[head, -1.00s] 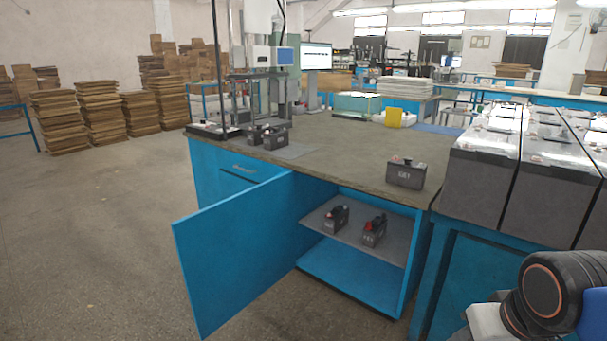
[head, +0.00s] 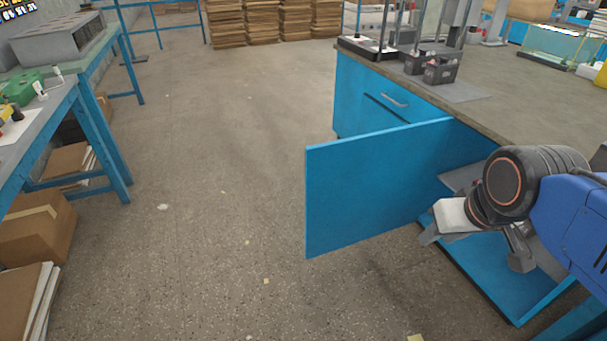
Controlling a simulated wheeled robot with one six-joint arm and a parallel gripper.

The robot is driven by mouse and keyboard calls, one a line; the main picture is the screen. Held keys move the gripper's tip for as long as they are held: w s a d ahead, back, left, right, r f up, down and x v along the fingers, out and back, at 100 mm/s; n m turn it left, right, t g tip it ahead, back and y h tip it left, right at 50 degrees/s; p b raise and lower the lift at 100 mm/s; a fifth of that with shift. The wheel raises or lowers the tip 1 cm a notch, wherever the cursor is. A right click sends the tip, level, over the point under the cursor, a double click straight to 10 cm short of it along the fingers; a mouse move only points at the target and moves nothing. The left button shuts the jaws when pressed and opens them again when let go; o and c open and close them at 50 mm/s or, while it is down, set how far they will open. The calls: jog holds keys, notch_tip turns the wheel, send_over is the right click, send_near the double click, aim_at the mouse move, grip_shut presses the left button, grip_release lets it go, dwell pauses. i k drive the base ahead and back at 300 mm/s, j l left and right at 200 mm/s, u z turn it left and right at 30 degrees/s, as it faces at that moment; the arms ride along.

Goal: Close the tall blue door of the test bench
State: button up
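The tall blue door (head: 375,185) of the test bench stands wide open, swung out over the floor to the left. Its hinge edge is at the cabinet front under the worktop, and its free edge points left. The bench cabinet (head: 487,283) is open, with its blue floor showing. My gripper (head: 475,250) is at the right of the head view, in front of the cabinet opening and right of the door. Its two grey fingers look spread apart with nothing between them. My wrist hides much of the cabinet's inside. I cannot tell whether anything touches the door.
A drawer with a handle (head: 394,100) is left of the opening. Dark batteries (head: 441,68) stand on the worktop (head: 530,100). A blue-legged table (head: 100,150) with cardboard boxes (head: 38,225) beneath is at the left. The floor (head: 200,190) between table and door is clear.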

aim_at(363, 187)
jog(key=i+j+u, duration=0.25)
jog(key=u, duration=0.15)
jog(key=i+j+u, duration=0.15)
jog(key=i+u, duration=0.25)
jog(key=i+j+u, duration=0.1)
jog(key=i+u, duration=0.6)
jog(key=u, duration=0.15)
jog(key=i+z, duration=0.1)
jog(key=i, duration=0.35)
jog(key=i+j+z, duration=0.15)
jog(key=i, duration=0.25)
jog(key=i+j+z, duration=0.1)
jog(key=i, duration=0.3)
jog(key=i+z, duration=0.1)
jog(key=z, duration=0.4)
jog(key=i+j+z, duration=0.1)
jog(key=z, duration=0.4)
jog(key=i+j+z, duration=0.15)
jog(key=z, duration=0.3)
jog(key=i+j+z, duration=0.15)
jog(key=z, duration=2.1)
jog(key=l+z, duration=0.4)
jog(key=l, duration=0.3)
jog(key=k, duration=0.05)
